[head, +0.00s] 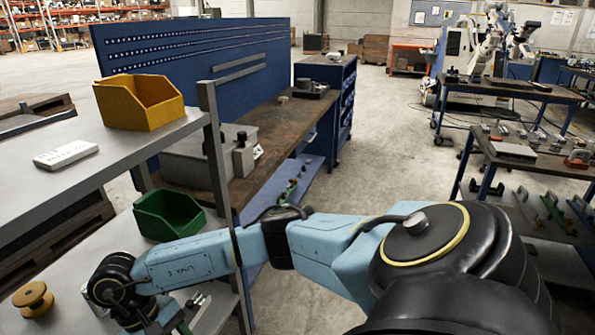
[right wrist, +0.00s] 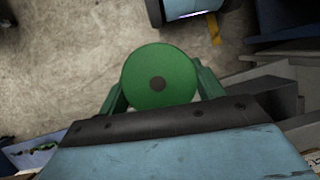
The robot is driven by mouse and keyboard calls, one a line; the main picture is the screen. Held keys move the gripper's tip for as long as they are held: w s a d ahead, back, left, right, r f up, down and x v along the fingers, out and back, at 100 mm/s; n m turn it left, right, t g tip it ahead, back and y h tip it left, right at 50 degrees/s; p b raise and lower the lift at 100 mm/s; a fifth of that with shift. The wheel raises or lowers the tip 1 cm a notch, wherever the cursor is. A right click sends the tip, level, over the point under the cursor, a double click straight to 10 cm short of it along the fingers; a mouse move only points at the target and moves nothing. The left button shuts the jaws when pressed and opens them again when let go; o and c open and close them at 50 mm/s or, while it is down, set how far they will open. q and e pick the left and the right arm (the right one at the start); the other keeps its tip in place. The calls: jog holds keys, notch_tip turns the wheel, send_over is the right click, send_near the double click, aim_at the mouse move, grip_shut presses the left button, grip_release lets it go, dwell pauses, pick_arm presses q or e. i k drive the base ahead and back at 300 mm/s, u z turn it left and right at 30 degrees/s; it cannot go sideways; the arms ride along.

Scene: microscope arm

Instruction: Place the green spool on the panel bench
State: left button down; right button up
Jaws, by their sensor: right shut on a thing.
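The green spool (right wrist: 158,76) shows end-on in the right wrist view, as a round green disc with a dark centre hole. My right gripper (right wrist: 160,90) is shut on it, with a finger on each side. In the head view my right arm reaches across to the left, and its hand (head: 188,314) is low at the bottom edge, by the grey shelf; the spool cannot be made out clearly there. The panel bench (head: 285,118), with a brown top and a blue perforated back panel (head: 190,50), stands beyond the shelf. My left gripper is not in view.
The shelf rack (head: 120,150) carries a yellow bin (head: 139,103), a white box (head: 66,155), a green bin (head: 168,214) and a tan spool (head: 33,300). A grey case (head: 190,165) and a dark device (head: 310,88) stand on the bench, with bare top between them.

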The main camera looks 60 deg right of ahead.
aim_at(292, 115)
jog(key=z, duration=2.85)
jog(key=i, duration=5.35)
jog(key=u, duration=3.55)
